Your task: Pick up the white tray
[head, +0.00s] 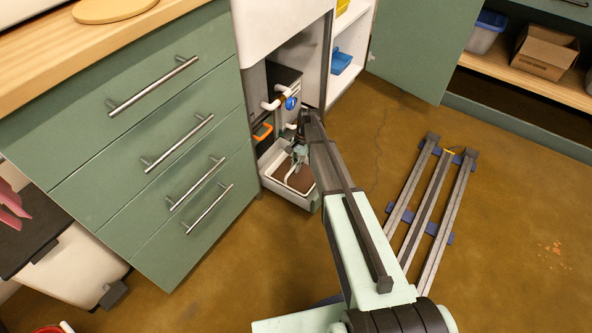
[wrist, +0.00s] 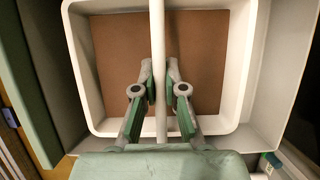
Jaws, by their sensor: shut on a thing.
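The white tray (wrist: 241,62) has raised walls, a brown floor and a white bar (wrist: 158,35) running across its middle. In the head view the tray (head: 272,180) sits low inside the open cabinet, partly hidden by my arm. My gripper (wrist: 160,84) is over the tray with its two fingers shut on the bar, one on each side. In the head view my gripper (head: 299,152) is small and reaches down into the cabinet. Whether the tray rests on the cabinet floor or is slightly raised I cannot tell.
White pipes with a blue knob (head: 291,103) and an orange handle (head: 262,132) are close above the tray. Green drawers (head: 150,150) stand left of the opening. A rail frame (head: 432,205) lies on the otherwise mostly clear floor at right.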

